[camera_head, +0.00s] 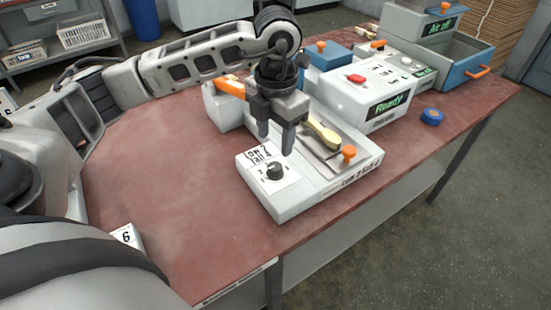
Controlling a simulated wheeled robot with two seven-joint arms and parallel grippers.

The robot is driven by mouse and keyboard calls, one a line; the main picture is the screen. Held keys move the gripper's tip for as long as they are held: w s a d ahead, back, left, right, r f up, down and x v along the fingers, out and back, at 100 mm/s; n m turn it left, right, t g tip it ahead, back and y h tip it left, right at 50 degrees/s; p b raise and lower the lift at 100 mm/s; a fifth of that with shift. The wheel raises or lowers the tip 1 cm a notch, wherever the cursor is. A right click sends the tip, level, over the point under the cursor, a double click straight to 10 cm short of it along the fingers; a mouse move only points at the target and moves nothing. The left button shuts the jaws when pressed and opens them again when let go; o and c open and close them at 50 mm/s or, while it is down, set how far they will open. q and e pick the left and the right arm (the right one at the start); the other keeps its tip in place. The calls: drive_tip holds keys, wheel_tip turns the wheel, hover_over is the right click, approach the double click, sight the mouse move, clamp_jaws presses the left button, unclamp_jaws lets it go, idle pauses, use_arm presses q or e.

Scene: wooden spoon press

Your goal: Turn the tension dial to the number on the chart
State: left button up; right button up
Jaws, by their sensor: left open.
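The dial (274,171) is a round black knob on a white plate with small marks, at the near left of a white press unit (310,195). A label with dark, hard-to-read lettering lies just behind it. My left gripper (275,145) points down with its fingers apart, above and slightly behind the dial. No contact with the knob is visible. My right gripper is not in view.
A pale wooden spoon (322,133) and an orange knob (348,152) are on the press unit, right of my gripper. The red tabletop (175,190) is clear left of the press.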

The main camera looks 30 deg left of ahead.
sight(275, 166)
use_arm(q)
wheel_tip(275, 166, down, 8)
drive_tip(key=shift+w+a+f+p, duration=0.1)
drive_tip(key=shift+p, duration=0.2)
drive_tip(key=c, duration=1)
